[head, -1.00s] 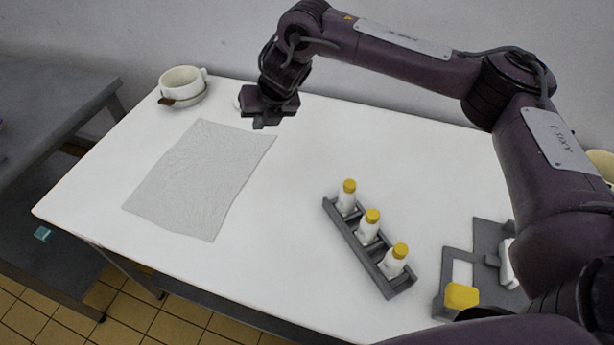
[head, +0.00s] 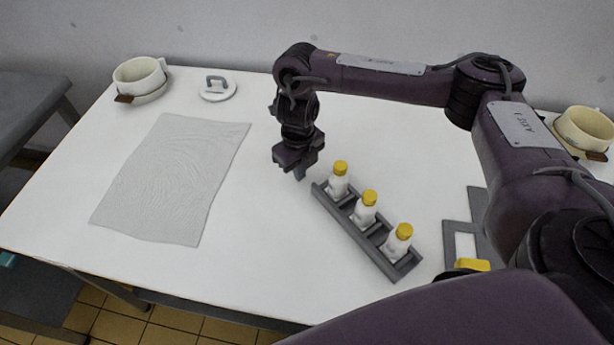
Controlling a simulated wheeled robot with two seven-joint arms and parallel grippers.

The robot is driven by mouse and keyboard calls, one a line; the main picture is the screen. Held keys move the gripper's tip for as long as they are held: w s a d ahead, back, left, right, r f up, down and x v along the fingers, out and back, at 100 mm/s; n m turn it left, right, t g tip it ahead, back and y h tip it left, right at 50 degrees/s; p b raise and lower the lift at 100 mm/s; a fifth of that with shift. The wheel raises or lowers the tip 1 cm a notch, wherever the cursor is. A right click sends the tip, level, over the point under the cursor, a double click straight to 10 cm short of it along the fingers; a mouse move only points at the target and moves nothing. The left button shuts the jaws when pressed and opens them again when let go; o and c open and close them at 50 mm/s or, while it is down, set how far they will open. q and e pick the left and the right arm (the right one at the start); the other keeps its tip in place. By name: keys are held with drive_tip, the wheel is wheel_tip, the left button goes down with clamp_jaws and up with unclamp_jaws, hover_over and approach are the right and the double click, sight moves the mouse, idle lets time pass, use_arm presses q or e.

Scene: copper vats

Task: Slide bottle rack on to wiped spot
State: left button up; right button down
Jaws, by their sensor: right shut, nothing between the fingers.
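The bottle rack (head: 350,232) is a long dark grey holder, lying diagonally on the white table right of centre. It holds three white bottles with yellow caps, such as the middle bottle (head: 364,212). A pale wrinkled rectangle (head: 170,180), which looks like a cloth or the wiped spot, lies flat on the left half of the table. My right gripper (head: 299,174) is shut and empty, pointing down just beyond the rack's upper left end. I cannot tell whether it touches the rack. My left gripper is not in view.
A round white lid-like disc with a grey handle (head: 218,88) and a cup on a saucer (head: 140,78) stand at the back left. A grey holder with a yellow item (head: 472,264) is at the right. Another cup (head: 584,130) stands far right. The table between rectangle and rack is clear.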

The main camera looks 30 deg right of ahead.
sight(317, 188)
drive_tip(key=shift+s+d+r, duration=0.15)
drive_tip(key=shift+s, duration=0.4)
drive_tip(key=shift+s+d+r, duration=0.1)
drive_tip(key=shift+s+d, duration=0.05)
drive_tip(key=shift+s, duration=0.6)
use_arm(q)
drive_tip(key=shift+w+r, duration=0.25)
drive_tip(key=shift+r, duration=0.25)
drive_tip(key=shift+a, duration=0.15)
use_arm(e)
drive_tip(key=shift+s, duration=0.15)
drive_tip(key=shift+s+d+p, duration=0.2)
drive_tip(key=shift+s+p, duration=0.15)
drive_tip(key=shift+s, duration=0.2)
drive_tip(key=shift+s+d+p, duration=0.15)
drive_tip(key=shift+s+p, duration=0.2)
drive_tip(key=shift+s, duration=0.15)
drive_tip(key=shift+s+d, duration=0.15)
drive_tip(key=shift+s, duration=0.3)
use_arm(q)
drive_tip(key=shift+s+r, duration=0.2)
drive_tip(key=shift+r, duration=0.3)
